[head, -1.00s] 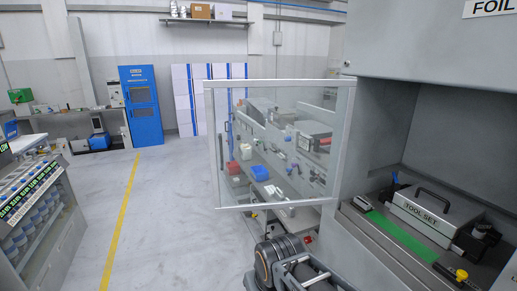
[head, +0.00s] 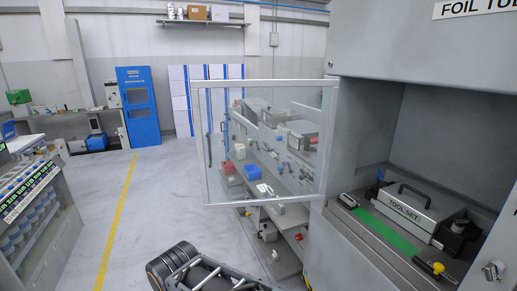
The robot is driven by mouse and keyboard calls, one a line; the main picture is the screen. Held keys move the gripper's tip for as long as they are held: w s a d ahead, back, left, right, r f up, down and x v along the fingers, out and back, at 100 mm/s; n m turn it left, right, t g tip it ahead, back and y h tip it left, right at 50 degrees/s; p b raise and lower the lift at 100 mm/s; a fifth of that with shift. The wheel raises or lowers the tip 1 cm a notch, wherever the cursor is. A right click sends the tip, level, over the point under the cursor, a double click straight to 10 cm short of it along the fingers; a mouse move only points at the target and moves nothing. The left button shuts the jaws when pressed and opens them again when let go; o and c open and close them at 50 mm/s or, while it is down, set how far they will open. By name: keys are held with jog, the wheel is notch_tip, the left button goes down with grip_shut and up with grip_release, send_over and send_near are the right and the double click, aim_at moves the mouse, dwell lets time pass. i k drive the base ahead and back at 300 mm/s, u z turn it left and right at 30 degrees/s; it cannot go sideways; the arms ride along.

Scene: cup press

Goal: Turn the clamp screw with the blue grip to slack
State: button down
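A small blue grip (head: 380,175) shows at the back left of the tool set case, inside the open bay at right; it looks like the blue grip of the clamp screw. It is too small to tell how its screw is turned. The grey case (head: 420,202) has a black handle on top and the label TOOL SET. A yellow grip (head: 438,268) sits at the bay's front right. Part of my arm shows at the bottom edge, well left of and apart from the bay. My gripper's fingertips do not show.
A clear framed door panel (head: 265,145) stands open left of the bay, with shelves of small parts behind it. A green strip (head: 385,231) lies before the case. The floor (head: 165,215) at left is clear, with a yellow line. A stocked rack (head: 40,215) stands far left.

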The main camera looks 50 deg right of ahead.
aim_at(380, 177)
jog(key=z, duration=0.05)
jog(key=i, duration=3.4)
jog(key=z, duration=4.3)
jog(key=k, duration=0.45)
jog(key=z, duration=0.85)
jog(key=i, duration=1.5)
jog(key=z, duration=0.3)
